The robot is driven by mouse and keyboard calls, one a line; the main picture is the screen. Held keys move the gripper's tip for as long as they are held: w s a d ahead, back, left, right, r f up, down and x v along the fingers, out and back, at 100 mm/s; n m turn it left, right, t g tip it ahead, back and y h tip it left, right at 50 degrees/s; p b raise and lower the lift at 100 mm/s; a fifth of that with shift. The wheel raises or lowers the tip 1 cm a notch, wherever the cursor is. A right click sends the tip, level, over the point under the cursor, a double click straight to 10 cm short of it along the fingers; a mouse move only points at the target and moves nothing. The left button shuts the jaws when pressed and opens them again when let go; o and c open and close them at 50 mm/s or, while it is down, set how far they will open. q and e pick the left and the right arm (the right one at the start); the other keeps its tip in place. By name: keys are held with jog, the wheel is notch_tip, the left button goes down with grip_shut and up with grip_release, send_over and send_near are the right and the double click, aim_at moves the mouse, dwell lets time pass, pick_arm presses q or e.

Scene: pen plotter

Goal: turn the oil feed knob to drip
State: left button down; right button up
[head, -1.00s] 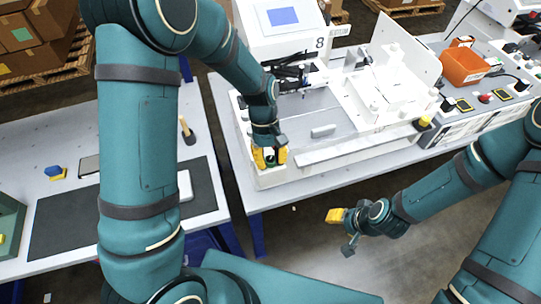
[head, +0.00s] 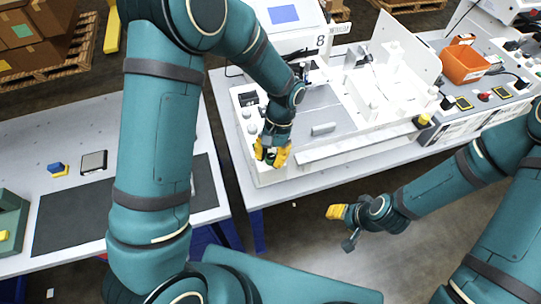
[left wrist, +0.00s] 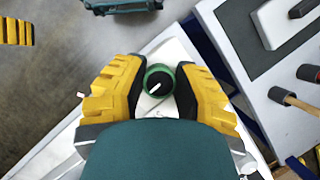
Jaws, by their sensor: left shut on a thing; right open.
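The oil feed knob (left wrist: 158,84) is round and black with a white pointer mark and a green ring around it. In the left wrist view its pointer slants toward the lower left. It sits at the near left corner of the white plotter (head: 310,158). In the head view the fingers mostly hide the knob. The scale around it is not readable. My right gripper (head: 338,212) is open and empty, off the front edge of the bench.
Small pale round controls (head: 252,128) and a dark display (head: 248,99) lie just behind my left gripper. A yellow-topped knob (head: 423,120) and an orange bin (head: 463,65) are to the right. A dark mat (head: 70,222) lies on the left table.

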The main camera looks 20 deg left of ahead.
pick_arm(q)
jog(key=shift+m, duration=0.5)
jog(key=c, duration=0.7)
grip_release()
jog(key=shift+r, duration=0.1)
jog(key=v, duration=1.1)
jog(key=shift+w+d+r, duration=0.2)
jog(key=shift+w+r, duration=0.05)
jog(key=shift+r, duration=0.1)
